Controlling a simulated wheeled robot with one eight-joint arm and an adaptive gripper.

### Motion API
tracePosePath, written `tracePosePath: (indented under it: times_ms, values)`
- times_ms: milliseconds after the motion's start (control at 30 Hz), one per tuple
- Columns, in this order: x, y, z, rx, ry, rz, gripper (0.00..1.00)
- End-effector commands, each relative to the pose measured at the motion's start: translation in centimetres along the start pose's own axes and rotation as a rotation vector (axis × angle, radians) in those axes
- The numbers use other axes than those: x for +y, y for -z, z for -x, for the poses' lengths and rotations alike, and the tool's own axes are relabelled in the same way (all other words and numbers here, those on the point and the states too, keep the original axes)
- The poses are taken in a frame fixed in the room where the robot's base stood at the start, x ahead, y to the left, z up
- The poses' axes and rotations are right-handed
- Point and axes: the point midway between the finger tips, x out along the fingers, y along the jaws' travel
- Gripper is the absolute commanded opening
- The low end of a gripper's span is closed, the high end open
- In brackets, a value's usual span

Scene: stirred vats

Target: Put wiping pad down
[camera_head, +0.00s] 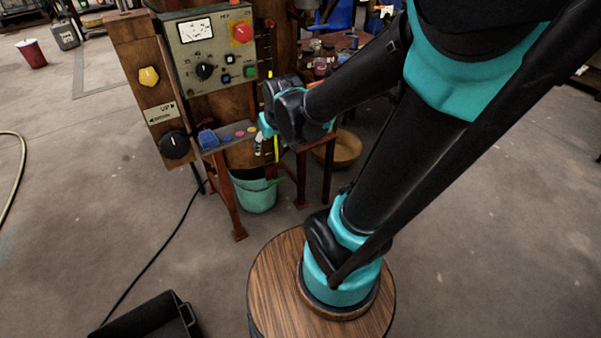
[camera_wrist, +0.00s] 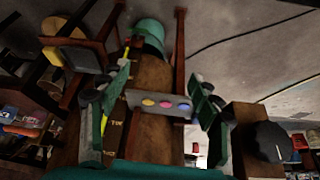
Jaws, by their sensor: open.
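My gripper (camera_wrist: 163,84) is open, with its two green-padded fingers spread wide and nothing between them. In the head view my gripper (camera_head: 262,142) is at the right end of a small grey ledge (camera_head: 230,140), partly hidden by my arm. A small blue block (camera_head: 207,138), which may be the wiping pad, sits at the ledge's left end, apart from my gripper. My right finger there hides the ledge's end.
A control panel (camera_head: 213,45) with a meter, knobs and a red button stands above the ledge. A black knob (camera_head: 174,145) is at its left. A teal bucket (camera_head: 254,193) stands below. A black bin (camera_head: 150,318) and a cable lie on open floor.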

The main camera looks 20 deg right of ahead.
Motion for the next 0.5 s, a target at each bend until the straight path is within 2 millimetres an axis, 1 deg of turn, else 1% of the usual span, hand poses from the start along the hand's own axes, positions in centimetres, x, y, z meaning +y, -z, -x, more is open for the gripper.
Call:
tracePosePath:
  times_ms: [33, 100, 200, 300, 400, 500]
  values:
    - [1.8, -3.0, 0.1, -0.017, -0.02, -0.044, 0.63]
    - [3.3, -6.5, 0.2, -0.04, -0.039, -0.089, 0.63]
    - [4.5, -10.2, 0.2, -0.065, -0.056, -0.134, 0.63]
    - [5.0, -12.0, 0.2, -0.078, -0.065, -0.158, 0.63]
    - [5.1, -12.6, 0.2, -0.082, -0.067, -0.165, 0.63]
    - [5.1, -12.5, 0.2, -0.082, -0.066, -0.164, 0.63]
